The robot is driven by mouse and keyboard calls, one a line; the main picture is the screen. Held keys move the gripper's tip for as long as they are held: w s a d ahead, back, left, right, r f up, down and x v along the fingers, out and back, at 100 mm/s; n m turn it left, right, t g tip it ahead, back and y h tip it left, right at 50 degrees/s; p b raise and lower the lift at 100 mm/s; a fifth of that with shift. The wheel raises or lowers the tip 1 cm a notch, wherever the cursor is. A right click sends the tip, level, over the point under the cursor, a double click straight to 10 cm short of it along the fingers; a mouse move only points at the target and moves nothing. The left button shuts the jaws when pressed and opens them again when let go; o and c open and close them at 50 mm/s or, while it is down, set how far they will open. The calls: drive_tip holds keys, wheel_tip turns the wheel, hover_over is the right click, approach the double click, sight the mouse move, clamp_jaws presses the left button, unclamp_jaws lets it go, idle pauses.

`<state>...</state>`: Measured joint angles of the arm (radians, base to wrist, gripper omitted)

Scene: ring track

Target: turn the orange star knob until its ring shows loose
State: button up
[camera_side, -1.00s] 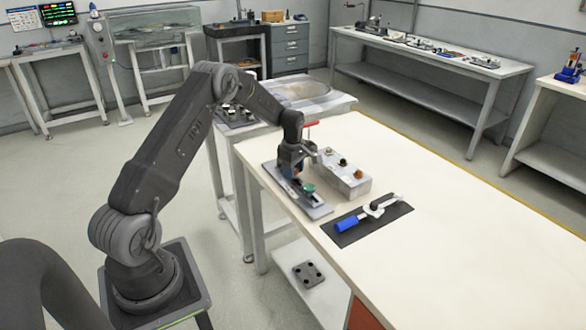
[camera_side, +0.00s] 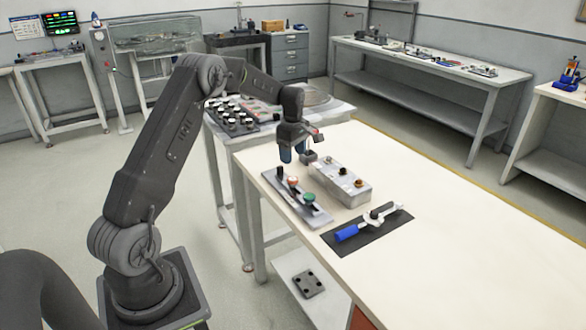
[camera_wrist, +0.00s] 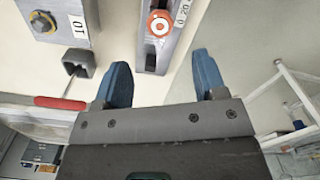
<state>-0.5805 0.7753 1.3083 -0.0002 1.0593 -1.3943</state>
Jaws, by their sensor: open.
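The orange knob (camera_side: 292,182) stands on a long grey slotted track plate (camera_side: 318,217), between a black knob (camera_side: 280,172) and a green knob (camera_side: 309,198). In the wrist view the orange knob (camera_wrist: 160,25) shows a pale centre and a light rim; its star shape and any ring marking are too small to read. My gripper (camera_wrist: 160,78) is open, its two blue fingers apart with nothing between them. In the side view my gripper (camera_side: 293,158) hangs above the far end of the plate, clear of the orange knob.
A grey block (camera_side: 338,186) with several knobs stands right of the plate. A grey socket-like piece (camera_wrist: 78,63) with a red handle (camera_wrist: 58,103) lies near my left finger. A blue-handled tool (camera_side: 347,233) lies on a dark mat (camera_side: 370,230). The table's right side is clear.

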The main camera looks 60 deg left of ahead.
wheel_tip(320, 180, up, 4)
drive_tip(key=shift+r, duration=0.25)
drive_tip(key=s+d+r+m+t, duration=0.1)
drive_tip(key=s+d+r+m, duration=0.5)
drive_tip(key=d, duration=0.4)
drive_tip(key=s+d+r+m+t, duration=0.2)
drive_tip(key=s+d+r+m, duration=0.25)
drive_tip(key=d+r, duration=0.45)
drive_tip(key=s+d+f+m+t, duration=0.1)
drive_tip(key=s+d+m, duration=0.4)
drive_tip(key=s, duration=0.3)
drive_tip(key=s+d+f+m+t, duration=0.1)
drive_tip(key=s+d+m, duration=0.5)
drive_tip(key=s+m, duration=0.1)
drive_tip(key=shift+s+d+f+t, duration=0.15)
drive_tip(key=shift+s+f+t, duration=0.2)
drive_tip(key=shift+s, duration=0.5)
